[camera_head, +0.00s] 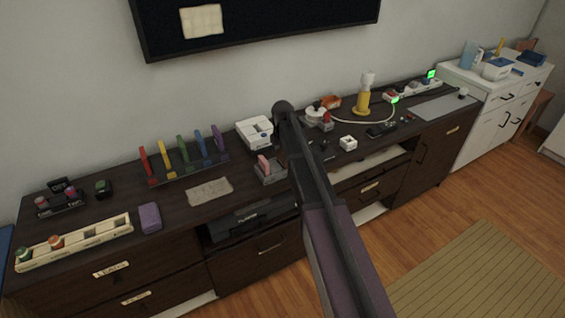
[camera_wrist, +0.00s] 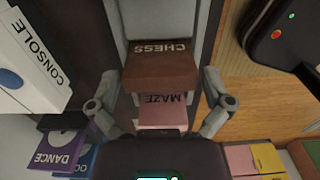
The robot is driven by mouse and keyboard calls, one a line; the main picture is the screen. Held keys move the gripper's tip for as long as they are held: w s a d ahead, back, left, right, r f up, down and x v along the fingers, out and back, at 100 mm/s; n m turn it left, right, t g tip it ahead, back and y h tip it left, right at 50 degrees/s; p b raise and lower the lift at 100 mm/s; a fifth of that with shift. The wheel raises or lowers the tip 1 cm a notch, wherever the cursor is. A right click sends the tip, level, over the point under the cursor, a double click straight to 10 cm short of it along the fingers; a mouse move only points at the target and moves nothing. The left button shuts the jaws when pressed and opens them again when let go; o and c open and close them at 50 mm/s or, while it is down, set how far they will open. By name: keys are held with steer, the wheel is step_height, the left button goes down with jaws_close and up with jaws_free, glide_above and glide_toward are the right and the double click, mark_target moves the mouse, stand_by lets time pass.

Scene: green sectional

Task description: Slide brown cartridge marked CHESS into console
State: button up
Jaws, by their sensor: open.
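The brown cartridge marked CHESS (camera_wrist: 160,72) is in the upper middle of the wrist view, with its label toward the top. My gripper (camera_wrist: 160,42) is open, with one finger on each side of it; I cannot tell whether they touch it. A pink cartridge marked MAZE (camera_wrist: 162,114) sits just below it in the wrist view. The white console (camera_wrist: 30,65), lettered CONSOLE with a blue button, is at the left of the wrist view. In the head view the console (camera_head: 255,131) stands at the back of the dark cabinet top. My arm hides the brown cartridge and my gripper there.
A purple DANCE cartridge (camera_wrist: 58,148) lies at the lower left of the wrist view. In the head view, a coloured rack (camera_head: 185,155) stands left of the console. A yellow lamp-like item (camera_head: 363,102) and power strip (camera_head: 412,91) stand to the right. A beige mat (camera_head: 210,191) lies in front.

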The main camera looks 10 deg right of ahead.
steer(key=c, duration=0.8)
steer(key=shift+r, duration=0.1)
step_height(320, 180, up, 3)
steer(key=p, duration=0.3)
steer(key=shift+r, duration=0.2)
steer(key=s, duration=0.5)
steer(key=s+a+r+p, duration=0.1)
steer(key=s, duration=0.4)
steer(key=s+p, duration=0.1)
steer(key=s, duration=0.5)
steer(key=shift+a+r, duration=0.2)
steer(key=shift+a, duration=0.05)
steer(key=shift+d, duration=0.1)
